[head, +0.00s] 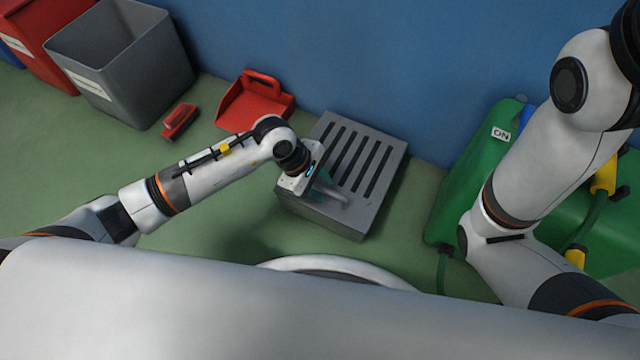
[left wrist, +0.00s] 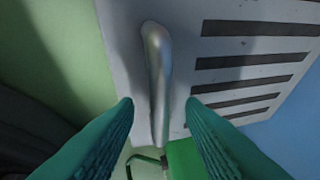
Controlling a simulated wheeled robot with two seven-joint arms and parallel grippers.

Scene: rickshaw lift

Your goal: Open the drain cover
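The drain cover (head: 360,163) is a grey slotted plate on top of a grey block on the floor, by the blue wall. It lies flat. A silver bar handle (head: 335,193) is on its near side and shows clearly in the left wrist view (left wrist: 157,70). My left gripper (head: 325,187) is over this near side at the handle. In the left wrist view, its teal fingers (left wrist: 159,106) are spread, one on each side of the handle, with gaps visible. My right arm is at the right; its gripper is not visible.
A red dustpan (head: 255,100) and a red brush (head: 180,121) lie behind my left arm. A grey bin (head: 125,65) and a red bin (head: 45,35) stand at upper left. A green machine (head: 450,190) marked ON stands right of the drain, partly hidden by my right arm.

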